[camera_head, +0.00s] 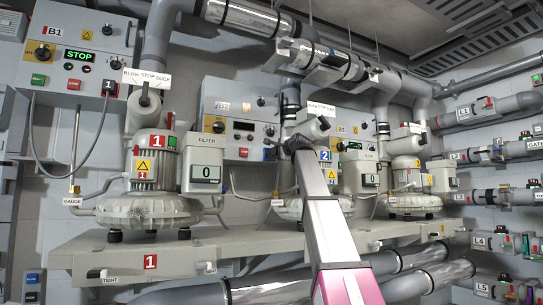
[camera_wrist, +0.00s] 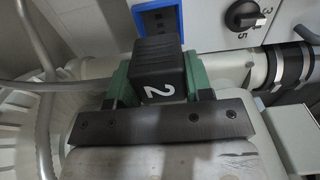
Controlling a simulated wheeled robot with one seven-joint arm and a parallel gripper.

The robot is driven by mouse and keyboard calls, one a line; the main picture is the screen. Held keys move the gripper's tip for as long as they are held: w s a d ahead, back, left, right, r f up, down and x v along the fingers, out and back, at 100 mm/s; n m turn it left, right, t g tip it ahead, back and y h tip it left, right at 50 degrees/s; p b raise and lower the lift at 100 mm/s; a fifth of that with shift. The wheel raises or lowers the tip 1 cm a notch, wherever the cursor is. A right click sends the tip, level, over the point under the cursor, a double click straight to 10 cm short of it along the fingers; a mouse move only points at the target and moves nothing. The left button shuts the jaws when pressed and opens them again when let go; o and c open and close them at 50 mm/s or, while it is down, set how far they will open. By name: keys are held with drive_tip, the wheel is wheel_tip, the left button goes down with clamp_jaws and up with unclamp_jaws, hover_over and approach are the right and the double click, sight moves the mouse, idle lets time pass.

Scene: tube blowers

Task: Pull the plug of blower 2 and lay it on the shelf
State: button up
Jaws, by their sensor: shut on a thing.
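In the wrist view, my gripper (camera_wrist: 160,88) is shut on a black plug (camera_wrist: 162,72) marked with a white 2, its green-padded fingers on either side. A blue socket (camera_wrist: 157,18) on the panel shows just beyond the plug's top end. I cannot tell whether the plug still touches it. In the head view, my arm reaches up in front of blower 2 (camera_head: 325,178), hiding much of it and the gripper's jaws. The B2 panel (camera_head: 222,125) is left of the arm. The shelf (camera_head: 240,243) runs beneath the blowers.
Blower 1 (camera_head: 150,210) stands at left with its filter box (camera_head: 204,165) and cable to the B1 panel (camera_head: 78,52). Blower 3 (camera_head: 405,185) stands at right. Pipes (camera_head: 325,60) cross above. The shelf front has some bare room between blowers 1 and 2.

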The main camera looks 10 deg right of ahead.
drive_tip(key=shift+s+d, duration=0.1)
drive_tip(key=shift+s, duration=0.1)
drive_tip(key=v, duration=1.6)
idle(1.4)
idle(0.4)
